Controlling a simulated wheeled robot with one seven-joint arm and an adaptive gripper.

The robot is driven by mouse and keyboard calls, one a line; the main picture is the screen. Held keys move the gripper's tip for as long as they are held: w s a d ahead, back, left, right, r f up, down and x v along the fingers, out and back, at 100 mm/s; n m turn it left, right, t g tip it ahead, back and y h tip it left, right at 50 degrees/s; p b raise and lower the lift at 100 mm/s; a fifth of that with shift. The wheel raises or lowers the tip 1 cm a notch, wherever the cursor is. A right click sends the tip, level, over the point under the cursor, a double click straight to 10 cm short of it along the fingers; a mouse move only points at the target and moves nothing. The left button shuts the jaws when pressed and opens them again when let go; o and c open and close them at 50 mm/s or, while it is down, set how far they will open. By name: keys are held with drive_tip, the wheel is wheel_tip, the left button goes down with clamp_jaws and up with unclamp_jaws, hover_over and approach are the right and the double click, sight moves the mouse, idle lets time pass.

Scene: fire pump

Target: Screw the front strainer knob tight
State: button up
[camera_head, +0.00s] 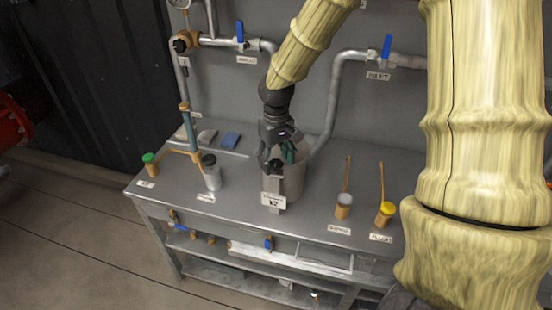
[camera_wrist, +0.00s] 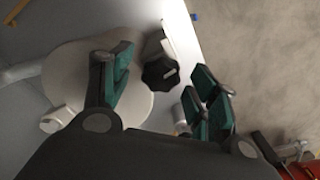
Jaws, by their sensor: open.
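The front strainer knob is a black lobed knob with a pale pointer mark. In the wrist view the knob (camera_wrist: 160,74) sits between and beyond the open teal-padded fingers of my gripper (camera_wrist: 160,88), and neither finger appears to touch it. In the head view my gripper (camera_head: 277,152) is over the grey strainer body (camera_head: 294,178) on the bench. The knob there is a small dark shape (camera_head: 275,167) just below the fingers, partly hidden by them. The strainer's round pale top (camera_wrist: 90,75) lies to the left in the wrist view.
The grey bench (camera_head: 240,190) carries a label plate (camera_head: 273,200) in front of the strainer. Grey-topped (camera_head: 344,205) and yellow-topped (camera_head: 385,213) fittings with upright rods stand to the right. Pipes with blue valve handles (camera_head: 240,30) run along the back wall.

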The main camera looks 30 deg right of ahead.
drive_tip(key=shift+f, duration=0.2)
drive_tip(key=c, duration=1)
